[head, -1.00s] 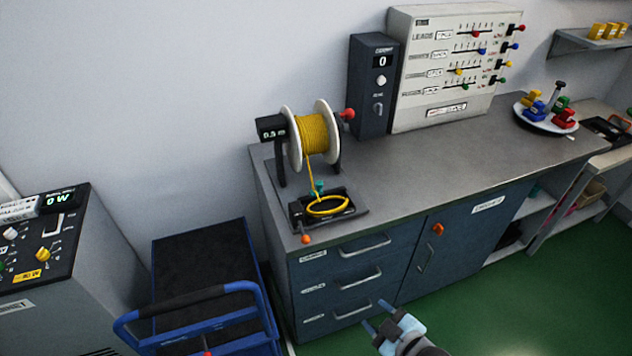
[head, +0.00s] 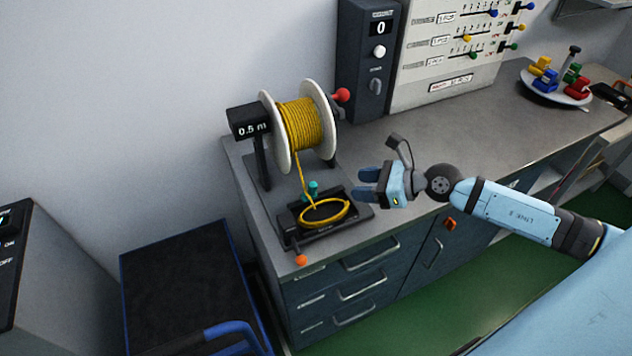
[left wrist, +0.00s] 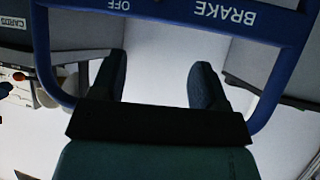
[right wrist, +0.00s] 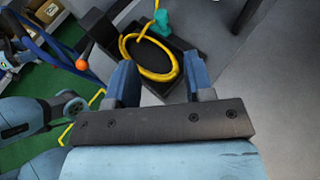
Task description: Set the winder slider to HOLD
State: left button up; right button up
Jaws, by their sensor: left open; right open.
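The winder carries a white-flanged spool of yellow wire (head: 302,122) at the counter's left end, beside a 0.5 m display (head: 250,122). Its black base tray (head: 300,228) holds a yellow wire coil (head: 326,211). A teal knob (head: 312,188) stands behind the coil and an orange ball knob (head: 300,260) sits at the tray's front; both show in the right wrist view. I cannot tell which is the slider, and no HOLD mark is readable. My right gripper (head: 364,184) is open and empty, just right of the tray. My left gripper (left wrist: 160,85) is open and empty.
A red ball knob (head: 342,95) sticks out right of the spool, near a dark counter box (head: 364,60) reading 0. A slider panel (head: 450,45) and a plate of coloured pieces (head: 555,88) stand farther right. A blue cart (head: 190,280) stands left of the counter.

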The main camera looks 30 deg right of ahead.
aim_at(316, 185)
jog(key=p+x, duration=0.1)
jog(key=x, duration=1.1)
jog(key=shift+w+d+p, duration=0.1)
jog(key=shift+p, duration=0.25)
grip_shut()
jog(key=d+b, duration=0.1)
jog(key=d, duration=0.1)
jog(key=d+b, duration=0.3)
jog(key=d, duration=0.1)
jog(key=shift+s+d+f+b, duration=0.25)
jog(key=shift+f+b, duration=0.05)
jog(key=shift+d+r, duration=0.1)
jog(key=shift+d, duration=0.25)
jog(key=shift+d+r, duration=0.1)
jog(key=shift+r, duration=0.1)
